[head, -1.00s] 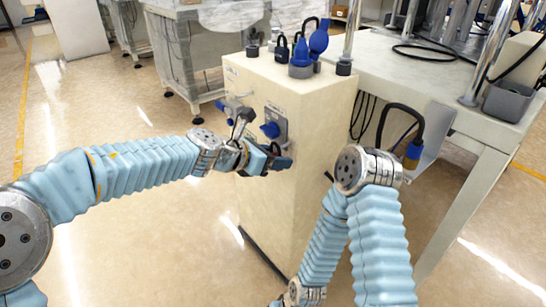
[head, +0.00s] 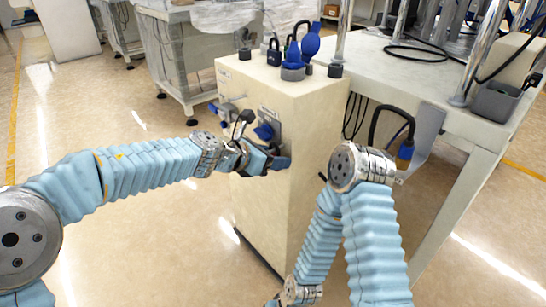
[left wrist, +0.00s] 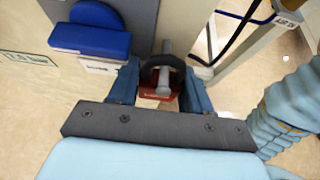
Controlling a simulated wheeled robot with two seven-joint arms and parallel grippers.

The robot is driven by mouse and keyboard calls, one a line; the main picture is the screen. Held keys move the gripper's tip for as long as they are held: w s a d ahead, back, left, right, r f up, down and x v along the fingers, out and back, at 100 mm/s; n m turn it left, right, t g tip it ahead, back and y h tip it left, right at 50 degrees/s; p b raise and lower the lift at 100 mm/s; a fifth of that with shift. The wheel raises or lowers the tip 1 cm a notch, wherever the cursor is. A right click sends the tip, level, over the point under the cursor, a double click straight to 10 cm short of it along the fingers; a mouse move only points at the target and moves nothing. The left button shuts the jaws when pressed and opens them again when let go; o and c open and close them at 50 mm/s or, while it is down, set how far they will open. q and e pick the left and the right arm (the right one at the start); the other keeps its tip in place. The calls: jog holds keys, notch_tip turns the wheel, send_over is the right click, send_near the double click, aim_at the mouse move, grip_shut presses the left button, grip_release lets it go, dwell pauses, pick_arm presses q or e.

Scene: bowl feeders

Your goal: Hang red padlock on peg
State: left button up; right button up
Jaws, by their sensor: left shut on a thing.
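My left gripper (head: 278,162) is at the front of the cream cabinet, just below a blue rotary switch (head: 264,131). In the left wrist view, its fingers (left wrist: 160,82) are shut on the red padlock (left wrist: 157,94). Only part of the red body shows between the fingers. The dark shackle (left wrist: 178,65) stands up from it as a loop. The peg seems to pass through the loop, but I cannot tell how far. My right gripper is out of view.
The blue switch also shows in the left wrist view (left wrist: 90,36). A table (head: 430,85) with a hanging cable stands at right. Floor left of the cabinet is clear.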

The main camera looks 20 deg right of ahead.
pick_arm(q)
jog(key=shift+f, duration=0.3)
dwell(0.4)
jog(key=o, duration=1.5)
jog(key=v, duration=0.7)
